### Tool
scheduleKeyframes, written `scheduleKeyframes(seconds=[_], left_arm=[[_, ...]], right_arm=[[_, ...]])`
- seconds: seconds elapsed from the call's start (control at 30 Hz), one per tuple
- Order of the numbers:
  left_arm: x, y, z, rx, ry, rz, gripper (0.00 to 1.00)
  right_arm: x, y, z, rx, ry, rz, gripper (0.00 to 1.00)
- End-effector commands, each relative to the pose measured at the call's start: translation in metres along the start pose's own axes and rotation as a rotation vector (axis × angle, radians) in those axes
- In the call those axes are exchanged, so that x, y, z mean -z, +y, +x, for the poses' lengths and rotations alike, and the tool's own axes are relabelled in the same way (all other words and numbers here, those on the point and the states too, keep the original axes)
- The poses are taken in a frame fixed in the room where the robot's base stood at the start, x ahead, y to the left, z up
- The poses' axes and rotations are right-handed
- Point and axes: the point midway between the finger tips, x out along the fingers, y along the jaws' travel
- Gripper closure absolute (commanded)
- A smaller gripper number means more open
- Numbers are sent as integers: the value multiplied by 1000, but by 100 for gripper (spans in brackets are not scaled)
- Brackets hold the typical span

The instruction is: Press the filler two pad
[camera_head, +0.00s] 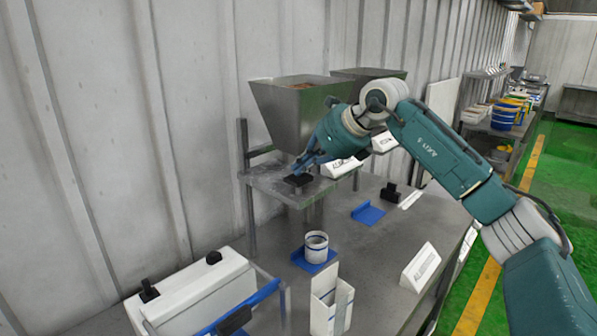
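My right arm reaches in from the right, and its blue-grey gripper (306,164) points down and to the left in front of the nearer metal hopper (297,108). The fingertips are just above a small black pad (298,181) on a grey metal shelf (262,183); I cannot tell whether they touch it. The fingers look close together, but whether they are shut is unclear. A second hopper (372,73) stands behind, partly hidden by my arm. A black block (390,191) stands on the table to the right. Which filler is number two is not readable. My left gripper is not in view.
A white cup (316,245) stands on a blue holder, with an empty blue holder (368,213) farther back. White label stands (420,267) and a white box (331,305) share the table. A white machine (190,293) is front left.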

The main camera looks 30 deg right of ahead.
Motion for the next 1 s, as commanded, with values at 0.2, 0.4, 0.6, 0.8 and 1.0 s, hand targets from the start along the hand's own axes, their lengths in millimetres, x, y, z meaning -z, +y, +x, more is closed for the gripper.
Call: scheduleKeyframes(seconds=[0.2,0.4,0.6,0.8,1.0], left_arm=[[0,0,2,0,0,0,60],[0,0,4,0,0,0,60],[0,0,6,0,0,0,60],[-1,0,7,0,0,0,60],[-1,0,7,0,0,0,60]], right_arm=[[4,0,4,-1,5,0,100],[6,0,5,-1,6,0,100],[8,0,7,-1,6,0,100],[10,0,9,-1,7,0,100],[10,0,9,-1,7,0,100]])
